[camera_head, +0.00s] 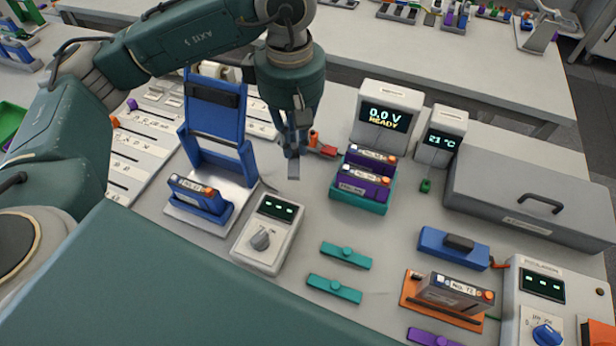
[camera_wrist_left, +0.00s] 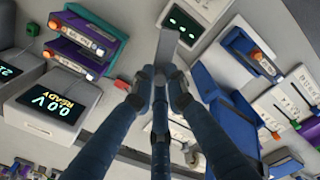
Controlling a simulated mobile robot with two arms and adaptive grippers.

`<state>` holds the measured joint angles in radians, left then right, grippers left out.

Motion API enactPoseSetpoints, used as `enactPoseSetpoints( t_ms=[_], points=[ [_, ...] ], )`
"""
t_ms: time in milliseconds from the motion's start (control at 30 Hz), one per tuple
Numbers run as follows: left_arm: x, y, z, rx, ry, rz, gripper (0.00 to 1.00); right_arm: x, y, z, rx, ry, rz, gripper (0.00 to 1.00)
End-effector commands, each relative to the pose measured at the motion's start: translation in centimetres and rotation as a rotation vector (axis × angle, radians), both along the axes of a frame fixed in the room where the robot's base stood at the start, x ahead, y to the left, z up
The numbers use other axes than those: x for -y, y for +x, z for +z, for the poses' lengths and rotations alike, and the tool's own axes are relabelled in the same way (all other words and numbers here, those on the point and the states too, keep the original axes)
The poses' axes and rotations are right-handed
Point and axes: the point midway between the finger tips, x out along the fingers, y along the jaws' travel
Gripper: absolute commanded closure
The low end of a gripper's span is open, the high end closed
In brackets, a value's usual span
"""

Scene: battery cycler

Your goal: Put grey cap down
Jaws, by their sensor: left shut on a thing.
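My left gripper (camera_head: 292,148) is above the bench in the middle of the head view, pointing down. It is shut on the grey cap (camera_head: 293,170), a flat grey strip that hangs below the fingertips. In the left wrist view the gripper (camera_wrist_left: 161,84) pinches the grey cap (camera_wrist_left: 167,48), which sticks out past the fingertips toward a grey box with a dial. Whether the cap touches anything cannot be told. My right gripper is not in view.
Left of the gripper stands a blue holder (camera_head: 212,108) with a battery (camera_head: 199,195) in front. Right are a teal rack (camera_head: 360,200) of purple batteries and a READY display (camera_head: 388,118). The dial box (camera_head: 268,234) stands in front. Teal caps (camera_head: 346,256) lie nearby.

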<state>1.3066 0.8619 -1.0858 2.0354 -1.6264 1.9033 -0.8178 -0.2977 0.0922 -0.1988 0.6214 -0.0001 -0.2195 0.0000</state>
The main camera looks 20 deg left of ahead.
Motion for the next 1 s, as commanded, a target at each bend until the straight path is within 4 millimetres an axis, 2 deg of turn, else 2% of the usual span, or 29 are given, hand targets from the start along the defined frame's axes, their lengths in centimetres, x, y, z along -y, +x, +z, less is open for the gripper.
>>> enactPoseSetpoints(
  t_ms=[100,300,433,600,767,1000],
  points=[
    [-0.6,1.4,1.2,0.003,-0.009,0.306,1.0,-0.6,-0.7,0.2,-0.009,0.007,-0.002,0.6],
    [-1.5,3.2,2.8,-0.001,-0.021,0.792,1.0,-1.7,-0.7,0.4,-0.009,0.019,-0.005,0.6],
    [-2.0,3.9,3.6,-0.006,-0.024,1.019,1.0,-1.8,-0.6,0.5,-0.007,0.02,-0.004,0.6],
    [-2.3,4.3,3.9,-0.011,-0.027,1.177,1.0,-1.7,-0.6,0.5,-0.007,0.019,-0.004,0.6],
    [-2.3,4.3,2.0,-0.017,-0.024,1.21,1.0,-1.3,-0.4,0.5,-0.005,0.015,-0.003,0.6],
    [-2.2,4.2,-3.8,-0.019,-0.024,1.209,1.0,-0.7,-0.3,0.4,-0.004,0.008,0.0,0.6]
  ],
)
